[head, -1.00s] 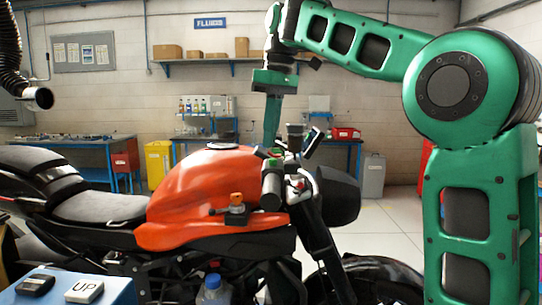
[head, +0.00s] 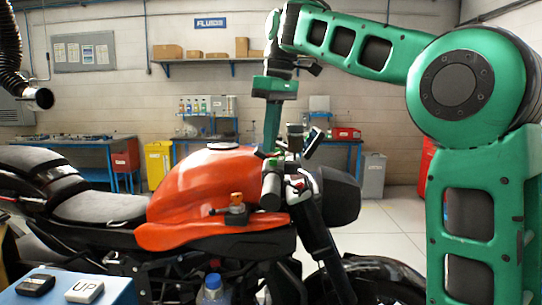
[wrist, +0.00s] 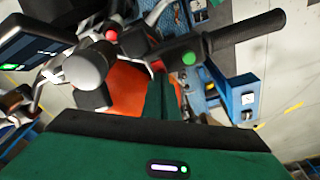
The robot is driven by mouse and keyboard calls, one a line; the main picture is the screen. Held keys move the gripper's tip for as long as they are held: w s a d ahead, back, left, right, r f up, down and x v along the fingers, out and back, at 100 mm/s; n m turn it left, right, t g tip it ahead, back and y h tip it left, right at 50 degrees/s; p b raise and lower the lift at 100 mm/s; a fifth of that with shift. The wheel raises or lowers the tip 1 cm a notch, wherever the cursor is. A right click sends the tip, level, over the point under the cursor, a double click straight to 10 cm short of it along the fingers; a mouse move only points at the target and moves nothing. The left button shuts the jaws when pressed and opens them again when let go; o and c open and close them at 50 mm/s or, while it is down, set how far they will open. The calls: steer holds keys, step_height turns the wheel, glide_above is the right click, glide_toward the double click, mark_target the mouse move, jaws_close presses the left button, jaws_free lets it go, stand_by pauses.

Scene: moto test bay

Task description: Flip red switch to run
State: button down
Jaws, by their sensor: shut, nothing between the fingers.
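The motorcycle's handlebar shows in both views. A small red switch (head: 299,184) sits beside the near handgrip (head: 271,188) in the head view. In the wrist view a red round control (wrist: 111,33) shows at upper left, and a green round control (wrist: 189,58) sits by a black handgrip (wrist: 240,35). I cannot tell whether both red spots are the same part. My gripper (head: 270,150) points down at the handlebar, behind the near grip in the head view. Its green fingers (wrist: 160,97) are shut and empty, close to the green control; contact is unclear.
The orange tank (head: 205,185) lies left of the handlebar. A dark phone-like display (wrist: 48,38) and a grey cylinder (wrist: 86,69) stand near my fingers. A blue box (head: 105,282) with an UP button is at lower left. Open floor (head: 395,225) lies right of the motorcycle.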

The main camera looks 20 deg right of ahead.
step_height(320, 180, up, 7)
stand_by(1.1)
steer(key=shift+s, duration=0.1)
